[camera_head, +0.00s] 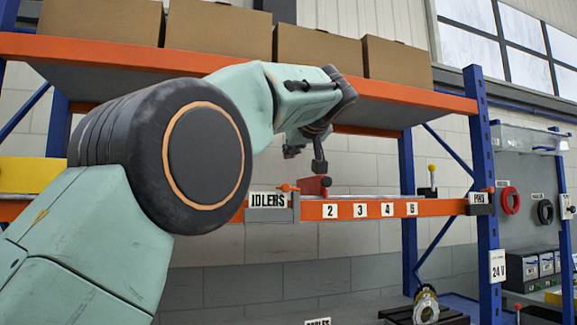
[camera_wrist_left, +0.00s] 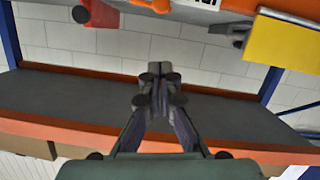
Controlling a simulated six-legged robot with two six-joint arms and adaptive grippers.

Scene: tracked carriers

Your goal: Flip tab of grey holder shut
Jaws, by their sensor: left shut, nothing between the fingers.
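The grey holder (camera_head: 270,214) is on the front of the orange shelf beam, under the IDLERS label. An orange tab (camera_head: 288,187) sticks out at its top right corner; it also shows at the top edge of the left wrist view (camera_wrist_left: 159,5). I cannot tell how far the tab is turned. My left gripper (camera_head: 293,151) is above and behind the holder, apart from it, and partly hidden by my wrist. In the left wrist view the gripper (camera_wrist_left: 154,88) has its fingers together, empty. My right gripper is in neither view.
A red block (camera_head: 315,186) stands on the shelf right of the holder. A yellow box (camera_head: 28,175) is at the left. Cardboard boxes (camera_head: 220,30) fill the upper shelf (camera_head: 400,92).

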